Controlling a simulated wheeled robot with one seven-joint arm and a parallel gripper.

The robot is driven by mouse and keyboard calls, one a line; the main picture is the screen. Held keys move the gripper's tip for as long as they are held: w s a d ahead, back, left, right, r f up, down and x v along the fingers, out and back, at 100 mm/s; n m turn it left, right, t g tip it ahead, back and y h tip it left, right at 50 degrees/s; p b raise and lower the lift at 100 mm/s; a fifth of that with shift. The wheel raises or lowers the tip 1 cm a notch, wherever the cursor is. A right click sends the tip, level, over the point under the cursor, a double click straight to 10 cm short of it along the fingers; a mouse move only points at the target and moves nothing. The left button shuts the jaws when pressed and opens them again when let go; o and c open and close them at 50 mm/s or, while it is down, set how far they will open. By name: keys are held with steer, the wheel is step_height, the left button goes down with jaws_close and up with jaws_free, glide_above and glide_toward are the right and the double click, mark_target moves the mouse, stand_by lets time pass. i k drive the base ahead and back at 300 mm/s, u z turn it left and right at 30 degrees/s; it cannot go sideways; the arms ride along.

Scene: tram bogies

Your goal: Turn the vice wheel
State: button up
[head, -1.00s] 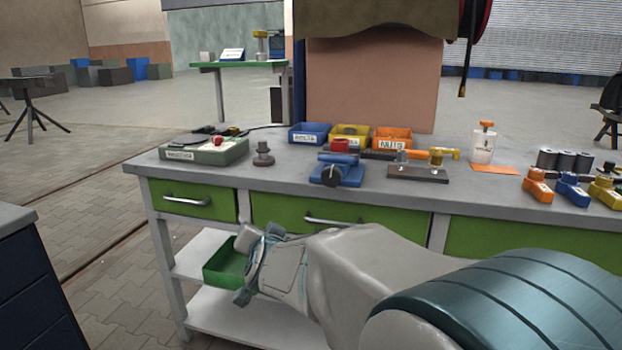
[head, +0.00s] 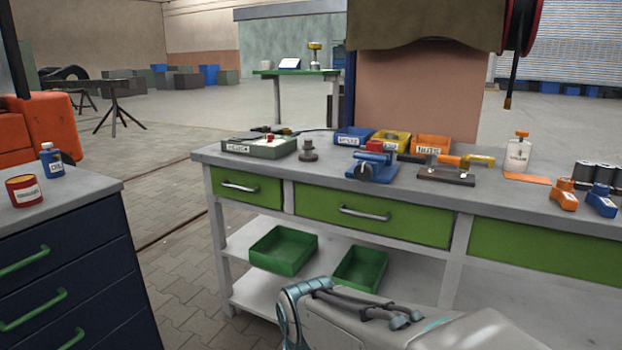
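The blue vice (head: 372,168) stands on the grey workbench, left of the middle of its top, with a red part beside its upper right. A small dark round part shows on its near side, but the wheel is too small to make out clearly. My arm (head: 450,330) comes in at the bottom edge, in front of the bench and lower than its top, well apart from the vice.
Around the vice are a grey-green case (head: 259,147), a dark knob-like piece (head: 308,151), blue, yellow and orange bins (head: 431,143), and a dark block with fittings (head: 446,176). Green trays (head: 283,252) sit on the shelf below. A navy cabinet (head: 75,265) stands left.

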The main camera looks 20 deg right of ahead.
mark_target(363, 172)
steer(key=z, duration=1.85)
steer(key=i, duration=0.85)
steer(key=u, duration=1.9)
